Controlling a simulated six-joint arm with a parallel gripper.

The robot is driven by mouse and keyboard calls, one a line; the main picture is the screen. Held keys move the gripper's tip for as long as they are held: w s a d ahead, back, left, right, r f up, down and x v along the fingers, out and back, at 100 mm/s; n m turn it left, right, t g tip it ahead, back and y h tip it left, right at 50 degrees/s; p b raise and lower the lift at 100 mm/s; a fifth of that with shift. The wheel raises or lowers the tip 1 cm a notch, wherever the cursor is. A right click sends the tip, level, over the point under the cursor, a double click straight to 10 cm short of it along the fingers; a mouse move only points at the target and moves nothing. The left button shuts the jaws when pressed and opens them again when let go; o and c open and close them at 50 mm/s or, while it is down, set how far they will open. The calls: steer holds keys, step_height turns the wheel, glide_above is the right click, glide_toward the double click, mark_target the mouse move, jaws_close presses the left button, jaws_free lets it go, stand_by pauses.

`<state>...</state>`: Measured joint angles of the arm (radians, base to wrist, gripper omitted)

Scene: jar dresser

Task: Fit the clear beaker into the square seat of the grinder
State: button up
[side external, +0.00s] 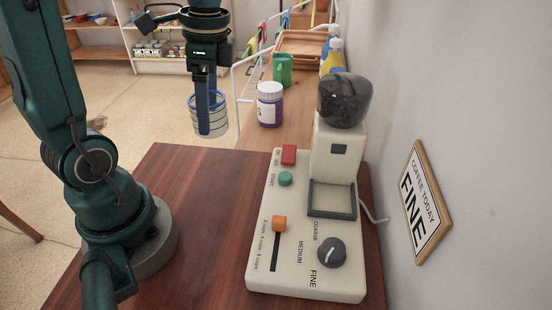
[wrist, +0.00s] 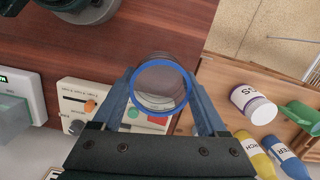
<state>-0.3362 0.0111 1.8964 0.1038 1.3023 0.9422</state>
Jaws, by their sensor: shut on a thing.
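The clear beaker (side external: 219,124) has a blue rim and hangs upright in the air, beyond the far left of the grinder table in the side view. My gripper (side external: 204,120) is shut on it, with the fingers down along its wall. In the wrist view the beaker (wrist: 160,86) sits between the two blue fingers of my gripper (wrist: 161,98), its rim facing the camera. The cream grinder (side external: 292,240) stands on the table. Its square seat (side external: 333,214) is a dark raised frame below the hopper (side external: 345,99) and looks empty.
A purple jar with a white lid (side external: 270,104), a green mug (side external: 282,70), yellow and blue bottles and a wooden tray (side external: 302,46) stand on the wooden dresser behind. A wall sign (side external: 420,203) hangs right of the grinder. The table left of the grinder (side external: 195,190) is clear.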

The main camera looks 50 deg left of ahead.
steer(key=s+a+f, duration=0.1)
steer(key=s+a, duration=0.3)
steer(key=s, duration=0.5)
steer(key=shift+s+f, duration=0.3)
steer(key=shift+s, duration=0.05)
steer(key=w+d+f, duration=0.1)
steer(key=d+f, duration=0.1)
steer(key=d, duration=0.1)
steer(key=w+d+f, duration=0.2)
steer(key=d, duration=0.2)
steer(key=w+d+f, duration=0.1)
steer(key=d+f, duration=0.2)
steer(key=shift+w+d, duration=0.3)
steer(key=shift+f, duration=1.85)
steer(key=shift+f, duration=0.15)
steer(key=o, duration=1.3)
